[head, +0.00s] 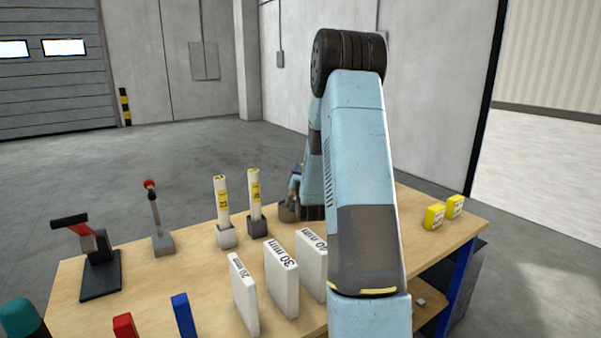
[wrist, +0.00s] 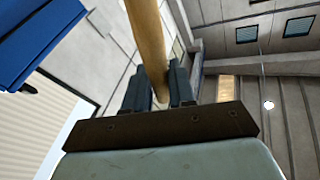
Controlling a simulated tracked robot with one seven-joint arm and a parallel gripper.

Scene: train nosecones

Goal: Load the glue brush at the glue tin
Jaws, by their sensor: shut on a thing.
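In the wrist view my gripper (wrist: 160,88) is shut on a pale wooden handle (wrist: 148,36), which I take to be the glue brush. The handle runs up out of the picture, so its bristles are out of sight. In the head view my arm bends over the workbench and its lower end comes down at the far edge, beside a small grey-brown container (head: 287,212). This may be the glue tin, but it is partly hidden and I cannot tell whether the brush touches it. The fingertips are hidden in the head view.
A blue shape (wrist: 42,42) fills the wrist view's upper left.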

